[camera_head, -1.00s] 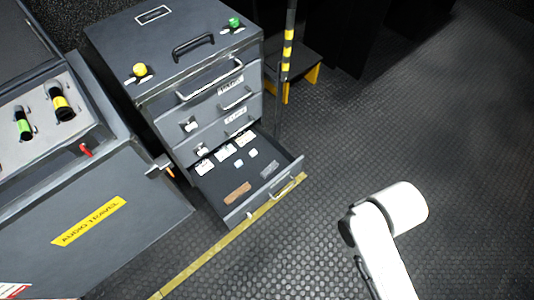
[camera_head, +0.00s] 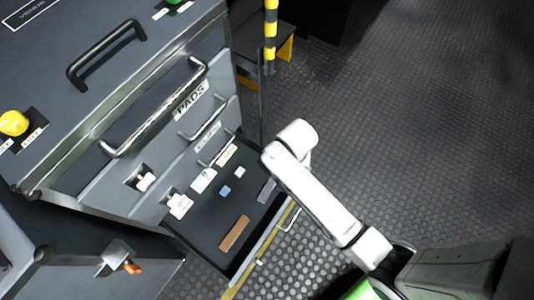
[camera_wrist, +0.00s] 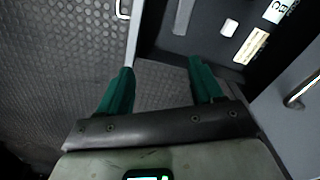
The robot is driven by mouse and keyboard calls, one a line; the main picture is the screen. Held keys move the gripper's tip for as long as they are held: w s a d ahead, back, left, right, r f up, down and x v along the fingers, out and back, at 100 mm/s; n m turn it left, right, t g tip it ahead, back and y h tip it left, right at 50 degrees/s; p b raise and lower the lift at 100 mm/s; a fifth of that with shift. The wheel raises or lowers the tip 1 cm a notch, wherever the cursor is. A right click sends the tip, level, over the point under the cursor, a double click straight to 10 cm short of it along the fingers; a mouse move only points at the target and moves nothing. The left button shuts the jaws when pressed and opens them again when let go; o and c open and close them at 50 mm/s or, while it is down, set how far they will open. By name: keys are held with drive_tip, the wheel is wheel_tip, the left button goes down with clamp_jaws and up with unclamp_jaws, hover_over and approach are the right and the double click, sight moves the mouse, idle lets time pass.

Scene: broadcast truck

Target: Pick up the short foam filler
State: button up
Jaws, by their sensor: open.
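The open drawer (camera_head: 205,232) holds a brown bar (camera_head: 235,232), a grey bar (camera_head: 266,190) partly behind my arm, a small blue-grey block (camera_head: 225,191) and a small pale block (camera_head: 240,172). I cannot tell for sure which of these is the short foam filler. In the wrist view my gripper (camera_wrist: 160,68) is open and empty, its green fingers near the drawer's edge. The grey bar (camera_wrist: 183,15) and the pale block (camera_wrist: 229,27) lie ahead of the fingers there. The gripper is hidden in the head view.
The drawer cabinet (camera_head: 80,95) with a black top handle (camera_head: 105,52) stands at left, its upper drawers closed. Labels (camera_head: 204,180) lie along the drawer's back. A yellow-and-black post (camera_head: 270,35) stands behind the cabinet. The textured floor (camera_head: 420,110) at right is clear.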

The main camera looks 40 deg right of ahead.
drive_tip(key=w+a+f+m+b, duration=0.2)
drive_tip(key=f+b, duration=0.2)
drive_tip(key=f, duration=0.3)
drive_tip(key=w+a+f+m+b, duration=0.2)
drive_tip(key=w+f+b, duration=0.1)
drive_tip(key=f, duration=0.3)
drive_tip(key=b, duration=0.3)
hover_over(268, 188)
drive_tip(key=f, duration=0.6)
drive_tip(key=shift+w+d, duration=0.1)
drive_tip(key=shift+d, duration=0.2)
drive_tip(key=f+b, duration=0.2)
drive_tip(key=f, duration=0.1)
drive_tip(key=f+b, duration=0.2)
drive_tip(key=shift+a, duration=0.35)
drive_tip(key=shift+r, duration=0.1)
drive_tip(key=c, duration=1.1)
